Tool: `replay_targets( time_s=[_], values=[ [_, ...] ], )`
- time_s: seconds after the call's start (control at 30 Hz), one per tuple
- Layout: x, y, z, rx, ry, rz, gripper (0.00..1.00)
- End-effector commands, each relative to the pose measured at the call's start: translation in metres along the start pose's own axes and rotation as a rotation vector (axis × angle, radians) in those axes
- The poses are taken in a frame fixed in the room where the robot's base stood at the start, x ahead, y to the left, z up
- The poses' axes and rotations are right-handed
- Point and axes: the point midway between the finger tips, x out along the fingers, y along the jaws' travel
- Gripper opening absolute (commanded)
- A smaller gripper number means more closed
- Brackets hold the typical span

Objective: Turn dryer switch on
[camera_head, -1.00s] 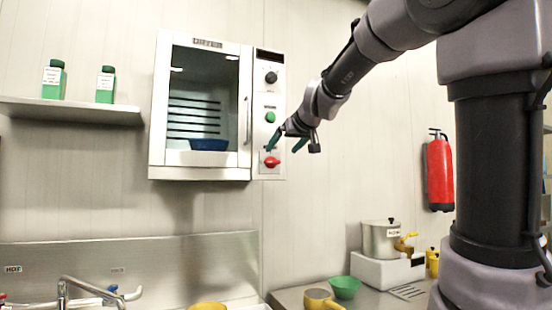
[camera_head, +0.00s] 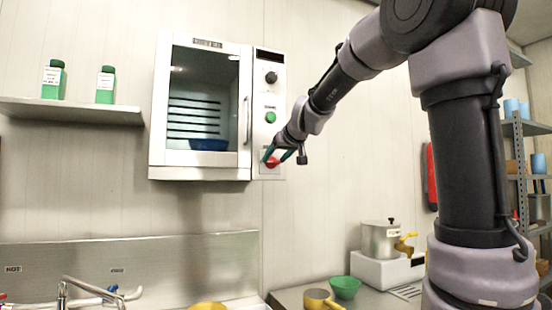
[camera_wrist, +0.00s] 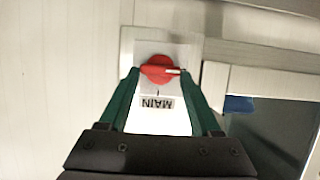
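The dryer (camera_head: 200,172) is a white wall cabinet with a glass door; a blue bowl (camera_head: 208,145) stands inside. Its control panel (camera_head: 262,88) on the right carries a black knob (camera_head: 271,77), a green button (camera_head: 270,117) and a red rotary switch (camera_head: 272,163). In the wrist view the red switch (camera_wrist: 160,69) has its handle lying crosswise above a "MAIN" label. My gripper (camera_head: 274,158) is at the red switch. Its green fingers (camera_wrist: 160,80) are open, one on each side of the switch. I cannot tell whether they touch it.
A shelf (camera_head: 75,112) with two green bottles is left of the dryer. A red extinguisher (camera_head: 431,177) hangs partly behind my arm.

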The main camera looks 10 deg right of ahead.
Motion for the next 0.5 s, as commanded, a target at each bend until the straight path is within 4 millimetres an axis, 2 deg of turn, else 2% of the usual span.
replay_targets(
  time_s=[0.27, 0.5],
  values=[
    [0.0, 0.0002, 0.0, 0.027, 0.0, -0.012, 0.09],
    [0.0006, 0.001, 0.0004, 0.144, -0.001, -0.064, 0.09]
  ],
)
